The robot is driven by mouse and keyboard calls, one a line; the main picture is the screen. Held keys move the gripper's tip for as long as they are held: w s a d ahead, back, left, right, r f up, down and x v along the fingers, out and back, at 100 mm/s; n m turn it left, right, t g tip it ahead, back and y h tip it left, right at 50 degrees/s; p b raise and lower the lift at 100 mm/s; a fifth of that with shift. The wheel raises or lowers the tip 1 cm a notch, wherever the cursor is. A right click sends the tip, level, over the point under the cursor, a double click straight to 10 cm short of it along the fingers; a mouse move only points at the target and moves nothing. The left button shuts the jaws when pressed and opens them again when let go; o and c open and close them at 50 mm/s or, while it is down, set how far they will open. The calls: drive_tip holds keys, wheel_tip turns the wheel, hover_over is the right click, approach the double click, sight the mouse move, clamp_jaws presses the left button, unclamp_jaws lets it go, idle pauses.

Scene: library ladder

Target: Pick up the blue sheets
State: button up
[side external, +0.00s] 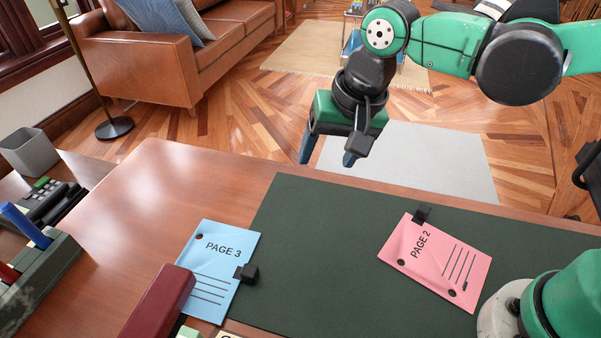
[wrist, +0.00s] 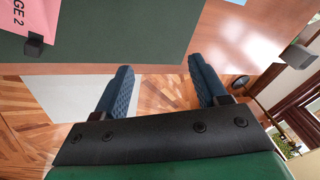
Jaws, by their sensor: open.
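The blue sheets (side external: 222,262), marked "PAGE 3", lie on the desk at the left edge of the dark green mat. A black clip (side external: 247,274) sits on their right edge. A dark red object covers part of their lower left in the side view. My gripper (side external: 328,156) is open and empty, above and beyond the desk's far edge, away from the sheets. Its two blue fingers show apart in the wrist view (wrist: 162,85).
Pink sheets (side external: 436,262) marked "PAGE 2" lie on the green mat (side external: 320,235) with a black clip. The dark red object (side external: 158,312) stands beside the blue sheets. A pen holder (side external: 38,262) and a grey cup (side external: 30,152) are at the left. The mat's middle is clear.

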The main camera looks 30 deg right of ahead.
drive_tip(key=a+f+m+g, duration=0.2)
drive_tip(key=a+f, duration=0.1)
drive_tip(key=a, duration=0.5)
drive_tip(key=m+g+h, duration=0.1)
drive_tip(key=m, duration=0.1)
hover_over(249, 270)
wheel_tip(249, 270, down, 4)
drive_tip(key=shift+r, duration=0.1)
drive_tip(key=shift+f, duration=2.8)
drive_tip(key=shift+c, duration=0.2)
clamp_jaws()
